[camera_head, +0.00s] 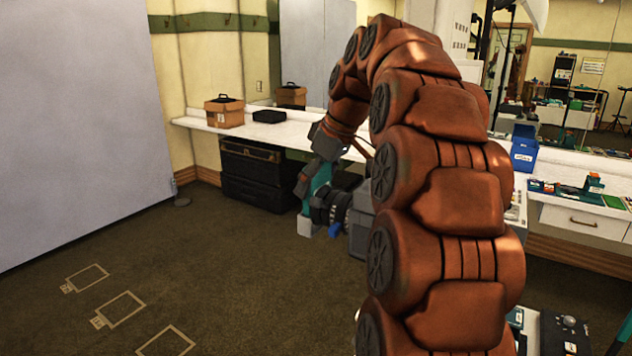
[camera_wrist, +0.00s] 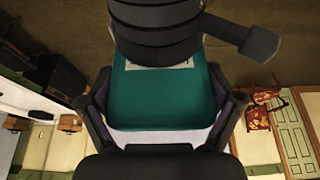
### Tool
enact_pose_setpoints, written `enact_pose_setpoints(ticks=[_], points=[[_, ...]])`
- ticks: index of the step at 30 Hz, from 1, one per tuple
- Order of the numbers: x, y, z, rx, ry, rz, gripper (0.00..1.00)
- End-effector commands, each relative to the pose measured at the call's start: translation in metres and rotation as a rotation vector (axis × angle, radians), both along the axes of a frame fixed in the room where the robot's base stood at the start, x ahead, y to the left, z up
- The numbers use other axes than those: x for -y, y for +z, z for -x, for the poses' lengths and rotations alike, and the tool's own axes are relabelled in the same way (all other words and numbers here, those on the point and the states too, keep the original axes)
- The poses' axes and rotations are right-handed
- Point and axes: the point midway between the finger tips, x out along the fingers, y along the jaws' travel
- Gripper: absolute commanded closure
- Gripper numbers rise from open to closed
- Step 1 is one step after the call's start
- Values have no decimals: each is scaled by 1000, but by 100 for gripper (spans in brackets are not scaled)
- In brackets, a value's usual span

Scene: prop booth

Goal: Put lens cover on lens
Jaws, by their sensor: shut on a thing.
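My gripper (camera_head: 309,184) is at the end of my orange arm, bent down beside a camera. In the wrist view, its fingers (camera_wrist: 166,100) are shut on a teal, flat, wide piece (camera_wrist: 160,95), which I take to be the lens cover. A whitish patch shows at its top edge. The teal piece also shows in the head view (camera_head: 319,178), just behind the front of the black ribbed lens (camera_head: 330,207). In the wrist view, the lens (camera_wrist: 155,30) overlaps the teal piece's top edge; I cannot tell whether they touch. My arm hides most of the camera body (camera_head: 361,232).
A white counter (camera_head: 262,131) runs along the wall, with a cardboard box (camera_head: 224,112) and a blue bin (camera_head: 524,148) on it. A black case (camera_head: 258,175) stands below. A grey panel (camera_head: 75,115) is at left. The marked floor (camera_head: 220,265) is clear.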

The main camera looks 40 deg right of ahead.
Motion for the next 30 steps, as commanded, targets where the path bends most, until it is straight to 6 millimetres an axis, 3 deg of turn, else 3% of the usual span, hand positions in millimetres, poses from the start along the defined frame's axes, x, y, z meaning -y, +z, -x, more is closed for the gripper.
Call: enact_pose_setpoints(ticks=[21,22,24,30], points=[[0,-16,0,-1,-1,-1,50],[0,-16,0,0,-1,-1,6],[0,-16,0,0,0,0,0],[0,-16,0,0,0,0,0]])
